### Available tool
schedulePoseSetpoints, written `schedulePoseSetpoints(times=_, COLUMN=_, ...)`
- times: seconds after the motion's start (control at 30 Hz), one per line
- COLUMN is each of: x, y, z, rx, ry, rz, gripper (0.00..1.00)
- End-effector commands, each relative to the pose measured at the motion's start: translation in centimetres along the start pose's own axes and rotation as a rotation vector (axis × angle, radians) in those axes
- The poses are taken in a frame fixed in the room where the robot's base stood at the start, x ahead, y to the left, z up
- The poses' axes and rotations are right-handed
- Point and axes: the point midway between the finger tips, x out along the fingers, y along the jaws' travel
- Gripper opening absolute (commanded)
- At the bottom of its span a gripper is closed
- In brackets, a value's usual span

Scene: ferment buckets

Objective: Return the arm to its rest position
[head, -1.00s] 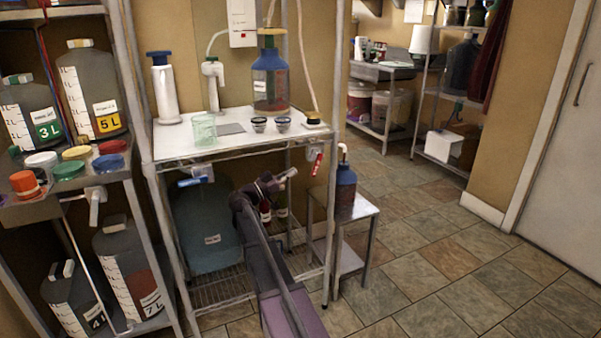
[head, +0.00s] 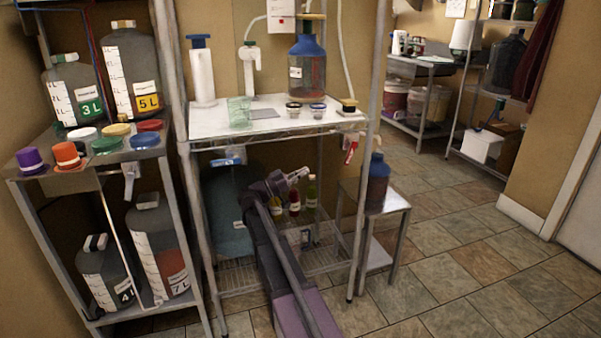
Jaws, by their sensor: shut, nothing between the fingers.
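My arm is folded low in front of the metal rack, its purple-grey links rising from the bottom of the head view. My gripper (head: 299,174) is at its upper end, shut and empty. It appears below the rack's white top (head: 210,121) and in front of the lower space. It holds nothing, and I cannot tell how far it is from the rack. Part of the large blue-grey container (head: 226,215) is hidden behind my arm.
A blue-topped bottle (head: 306,65) and a green-tinted beaker (head: 239,111) stand on the rack. A small side table (head: 393,204) bears a dark blue bottle (head: 377,183). The left shelf holds jugs and coloured caps. Tiled floor (head: 460,245) is open at the right.

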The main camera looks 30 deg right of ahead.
Motion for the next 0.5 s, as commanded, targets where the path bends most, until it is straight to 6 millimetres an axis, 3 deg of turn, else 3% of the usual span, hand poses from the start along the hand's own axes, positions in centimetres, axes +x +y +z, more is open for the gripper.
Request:
schedulePoseSetpoints(times=0.33, x=0.0, y=0.3, z=0.3, rx=-0.011, ry=-0.013, rz=-0.001, gripper=0.0)
schedulePoseSetpoints(times=0.5, x=-0.4, y=1.4, z=1.6, rx=-0.074, ry=-0.089, rz=-0.012, gripper=0.0)
